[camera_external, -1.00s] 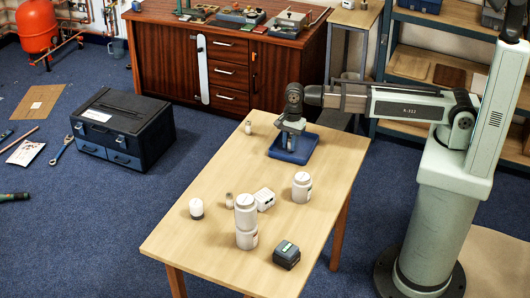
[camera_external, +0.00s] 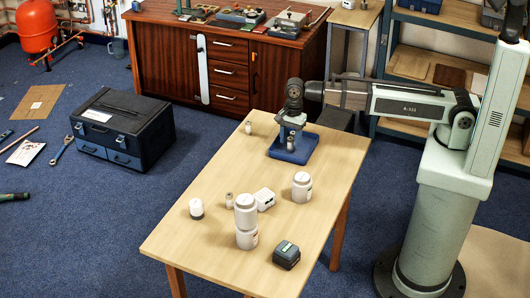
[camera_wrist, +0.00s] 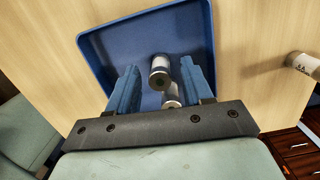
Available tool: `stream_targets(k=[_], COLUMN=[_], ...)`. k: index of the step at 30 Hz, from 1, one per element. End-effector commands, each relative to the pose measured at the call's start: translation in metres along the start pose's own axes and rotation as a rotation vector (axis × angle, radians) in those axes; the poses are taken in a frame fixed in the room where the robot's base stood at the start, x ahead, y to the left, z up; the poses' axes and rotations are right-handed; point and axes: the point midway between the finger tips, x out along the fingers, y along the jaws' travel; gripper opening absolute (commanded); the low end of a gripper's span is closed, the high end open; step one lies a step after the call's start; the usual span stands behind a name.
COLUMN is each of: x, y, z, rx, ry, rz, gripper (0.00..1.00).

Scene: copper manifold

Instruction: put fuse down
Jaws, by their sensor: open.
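A blue tray (camera_external: 307,149) lies at the far end of the wooden table and fills much of the wrist view (camera_wrist: 105,45). A small metal-capped fuse (camera_external: 290,143) stands in it below my gripper (camera_external: 291,124). In the wrist view this fuse (camera_wrist: 160,75) shows between the two blue fingers of my gripper (camera_wrist: 159,67), with gaps on both sides. The fingers are open. A second similar cylinder (camera_wrist: 172,98) shows behind it, partly hidden by the gripper body. Another fuse (camera_external: 248,128) stands on the table left of the tray, also seen in the wrist view (camera_wrist: 303,65).
White jars (camera_external: 246,218) are stacked near the table's front, with another jar (camera_external: 302,187), a white block (camera_external: 265,199), a white-topped cylinder (camera_external: 196,208), a small cylinder (camera_external: 229,200) and a dark box (camera_external: 287,255). The table's left middle is clear.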

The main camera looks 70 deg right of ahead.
Motion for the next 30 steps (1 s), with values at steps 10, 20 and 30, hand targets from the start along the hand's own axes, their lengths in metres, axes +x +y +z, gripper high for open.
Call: stream_targets(k=[10, 20, 30], x=[-0.051, -0.089, -0.101], y=[-0.001, 0.0, 0.0], z=[0.0, 0.0, 0.0], rx=[0.0, 0.0, 0.0], ry=[0.0, 0.0, 0.0], rz=[-0.001, 0.0, 0.001], gripper=[0.5, 0.5, 0.5])
